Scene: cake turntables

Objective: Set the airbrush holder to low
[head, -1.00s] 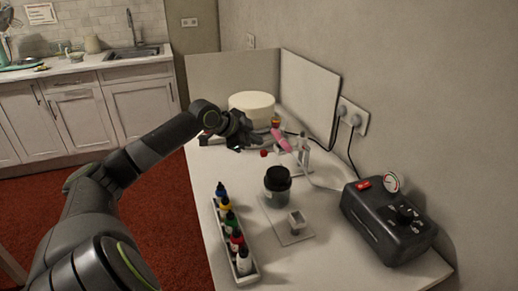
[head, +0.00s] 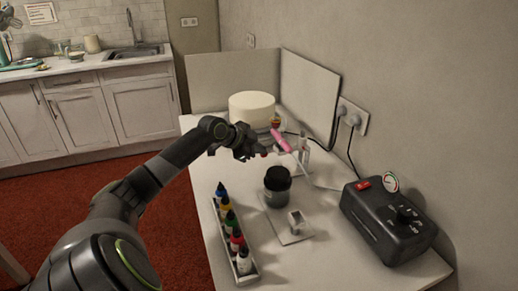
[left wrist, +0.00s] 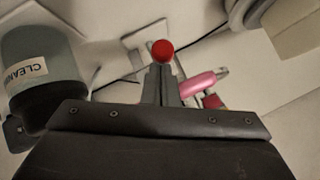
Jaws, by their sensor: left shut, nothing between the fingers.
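The pink airbrush (head: 281,140) rests tilted in its pale holder (head: 304,152) on the white table. A small red ball knob (head: 264,154) shows beside it, at my left fingertips. In the left wrist view, the red knob (left wrist: 163,51) lies just beyond the fingertips, covering their ends, and the pink airbrush (left wrist: 199,83) is to the right. My left gripper (head: 257,154) is shut with nothing between its fingers. Whether it touches the knob I cannot tell. The knob's lever is hidden behind the fingers. My right gripper is not in view.
A dark-lidded cleaning jar (head: 277,192) stands nearer than the holder. A rack of colour bottles (head: 253,274), a small cup on a plate (head: 296,222) and a black compressor (head: 388,222) stand in front. A white cake (head: 252,107) is behind the gripper.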

